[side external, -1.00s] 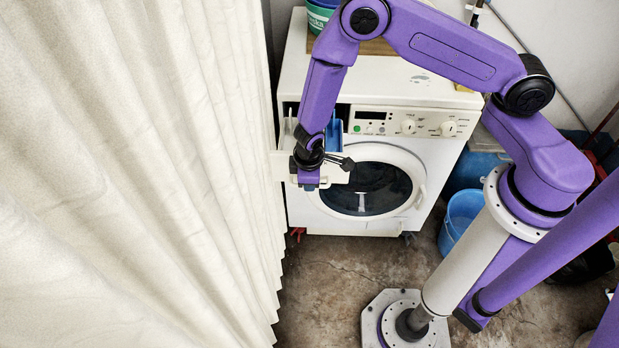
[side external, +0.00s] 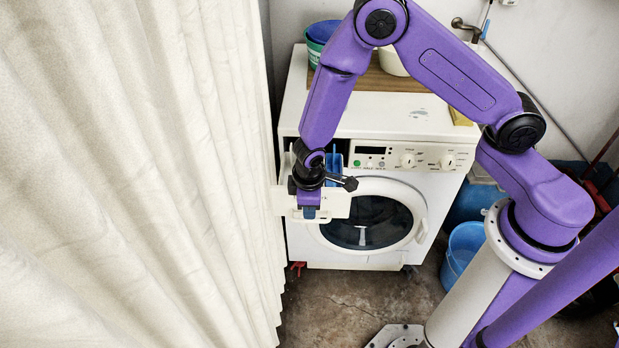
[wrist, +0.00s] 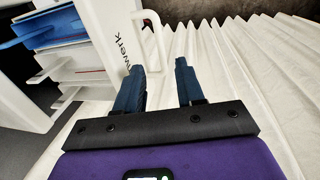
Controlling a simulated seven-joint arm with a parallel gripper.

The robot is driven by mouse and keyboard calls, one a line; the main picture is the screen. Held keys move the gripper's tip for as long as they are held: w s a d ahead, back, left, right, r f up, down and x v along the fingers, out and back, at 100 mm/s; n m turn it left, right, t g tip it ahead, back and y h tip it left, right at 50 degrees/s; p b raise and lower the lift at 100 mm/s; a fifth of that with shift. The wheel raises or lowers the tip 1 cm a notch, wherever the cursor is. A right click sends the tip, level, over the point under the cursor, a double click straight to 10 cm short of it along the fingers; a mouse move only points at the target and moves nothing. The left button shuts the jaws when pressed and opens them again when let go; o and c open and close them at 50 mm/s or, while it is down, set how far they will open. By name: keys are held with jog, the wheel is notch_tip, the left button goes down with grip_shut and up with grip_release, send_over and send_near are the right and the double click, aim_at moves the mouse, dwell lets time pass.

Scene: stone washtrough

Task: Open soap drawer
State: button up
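The white washing machine (side external: 310,248) stands against the wall. Its soap drawer (side external: 337,207) is pulled out at the upper left, with a blue compartment (side external: 334,164) showing inside. In the wrist view, the drawer's white front (wrist: 112,25) carries dark lettering and a loop handle (wrist: 158,28). My gripper (side external: 309,213) is at the drawer front in the side view, partly covering it. In the wrist view, my gripper (wrist: 160,66) has its two dark blue fingers apart. The handle's near end lies between or just beyond the fingertips; contact cannot be told.
A pale curtain (side external: 130,170) hangs close to the left of the drawer and gripper. The round door (side external: 366,222) is shut below the drawer. Tubs (side external: 318,38) stand on the machine top. A blue bucket (side external: 462,248) stands at its right.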

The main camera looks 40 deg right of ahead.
notch_tip(320, 180, up, 11)
jog(key=s+a, duration=0.1)
jog(key=shift+s+a, duration=0.2)
jog(key=shift+f, duration=0.1)
jog(key=s+d+r+n, duration=0.1)
jog(key=s+d+r, duration=0.2)
jog(key=s, duration=0.4)
jog(key=s+d+r+n+y, duration=0.1)
jog(key=s+d+r, duration=0.3)
jog(key=s+r, duration=0.2)
jog(key=s+d+r+n+g, duration=0.1)
jog(key=s+d+r, duration=0.3)
jog(key=s, duration=0.5)
jog(key=shift+s+d+r+y, duration=0.25)
jog(key=shift+s+r+y, duration=0.1)
jog(key=shift+r+y, duration=0.05)
dwell(0.8)
